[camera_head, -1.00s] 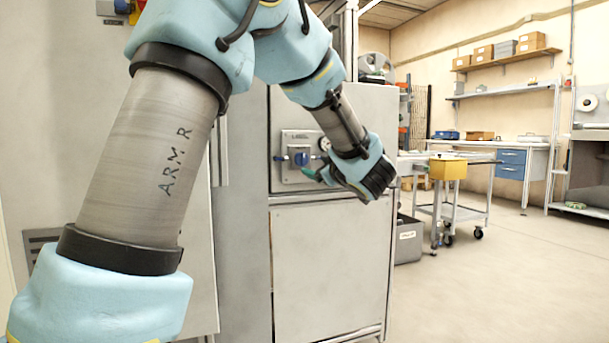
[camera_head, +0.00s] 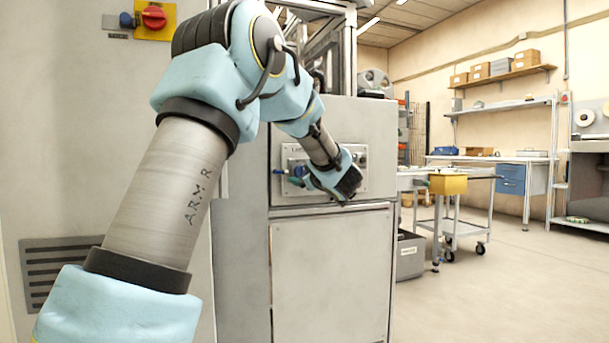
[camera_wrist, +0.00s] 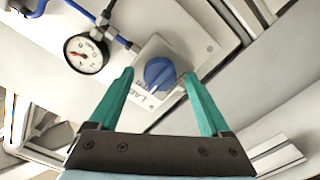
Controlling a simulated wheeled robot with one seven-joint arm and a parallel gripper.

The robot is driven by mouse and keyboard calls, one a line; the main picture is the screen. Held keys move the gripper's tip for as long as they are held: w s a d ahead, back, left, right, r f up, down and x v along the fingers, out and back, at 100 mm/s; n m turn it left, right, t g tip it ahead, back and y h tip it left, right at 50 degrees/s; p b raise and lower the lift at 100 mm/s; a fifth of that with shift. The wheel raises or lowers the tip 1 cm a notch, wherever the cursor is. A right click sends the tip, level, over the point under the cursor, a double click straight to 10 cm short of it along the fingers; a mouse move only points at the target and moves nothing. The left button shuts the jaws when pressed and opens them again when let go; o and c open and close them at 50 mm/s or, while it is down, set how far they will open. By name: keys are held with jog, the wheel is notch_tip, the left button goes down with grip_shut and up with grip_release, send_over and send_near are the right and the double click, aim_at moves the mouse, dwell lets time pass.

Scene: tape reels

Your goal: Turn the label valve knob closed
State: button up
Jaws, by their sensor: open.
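The label valve knob (camera_wrist: 160,74) is round and blue with a raised grip bar, in the upper middle of the wrist view. It sits on a light plate (camera_wrist: 193,34) with partly visible lettering beside it. My gripper (camera_wrist: 161,80) is open, its two green fingers spread on either side of the knob in the picture. I cannot tell whether the fingers touch the knob or how far away it is. In the head view my gripper (camera_head: 297,181) is at the valve panel (camera_head: 355,163) on the grey machine, and the hand mostly covers the knob.
A round pressure gauge (camera_wrist: 87,53) with blue tubing is left of the knob. A red rotary switch (camera_head: 153,17) is on the cabinet at upper left. A trolley with a yellow box (camera_head: 448,184) and a grey bin (camera_head: 410,257) stand right of the machine. Floor at right is clear.

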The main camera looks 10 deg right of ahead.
jog(key=shift+c, duration=0.3)
grip_shut()
